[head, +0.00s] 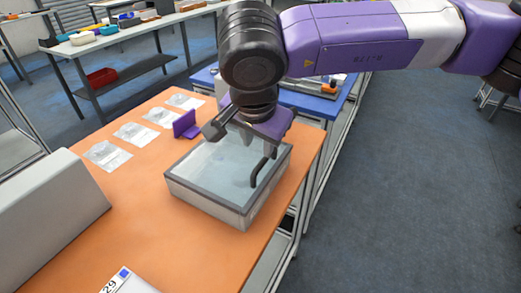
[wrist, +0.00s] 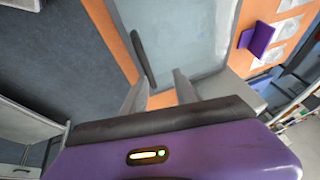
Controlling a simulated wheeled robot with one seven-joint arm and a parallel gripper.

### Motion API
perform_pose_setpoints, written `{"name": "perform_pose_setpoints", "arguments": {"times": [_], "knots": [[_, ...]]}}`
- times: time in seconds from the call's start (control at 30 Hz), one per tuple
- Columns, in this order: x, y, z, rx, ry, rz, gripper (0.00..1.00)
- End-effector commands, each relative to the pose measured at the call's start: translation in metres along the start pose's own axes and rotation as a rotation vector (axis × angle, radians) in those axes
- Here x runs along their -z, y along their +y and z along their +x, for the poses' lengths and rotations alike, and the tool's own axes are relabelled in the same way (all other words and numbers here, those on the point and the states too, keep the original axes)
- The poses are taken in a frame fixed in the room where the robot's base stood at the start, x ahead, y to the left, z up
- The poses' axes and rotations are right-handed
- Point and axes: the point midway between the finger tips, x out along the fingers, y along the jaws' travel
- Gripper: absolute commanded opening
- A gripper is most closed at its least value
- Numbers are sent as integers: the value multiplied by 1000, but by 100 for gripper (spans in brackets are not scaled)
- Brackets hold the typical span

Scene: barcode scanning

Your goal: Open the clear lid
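A box with a clear lid (head: 215,160) in a dark grey frame stands on the orange table. The lid lies flat and closed on the box, and it fills the upper middle of the wrist view (wrist: 185,30). A dark curved handle (head: 257,172) is at the lid's right side, and it also shows in the wrist view (wrist: 141,52). My gripper (head: 256,152) is over the lid, pointing down, close to the handle. In the wrist view its two pale fingers (wrist: 162,78) are apart, and the handle's near end shows between them, closer to the left finger. Contact cannot be told.
A purple stand (head: 185,124) is just behind the box. Several clear packets (head: 145,133) lie on the orange table (head: 165,235) to the left. A grey sloped housing (head: 45,215) is at the left, and a white label card (head: 128,282) at the front.

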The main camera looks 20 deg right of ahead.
Motion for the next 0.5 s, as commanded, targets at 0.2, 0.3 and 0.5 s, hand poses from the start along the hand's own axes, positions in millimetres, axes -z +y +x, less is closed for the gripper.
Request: {"name": "perform_pose_setpoints", "arguments": {"times": [0.2,0.3,0.5], "knots": [[-12,19,8,-1,0,-2,34],[-13,21,9,-1,1,-1,34],[-14,22,9,-2,1,0,34]]}}
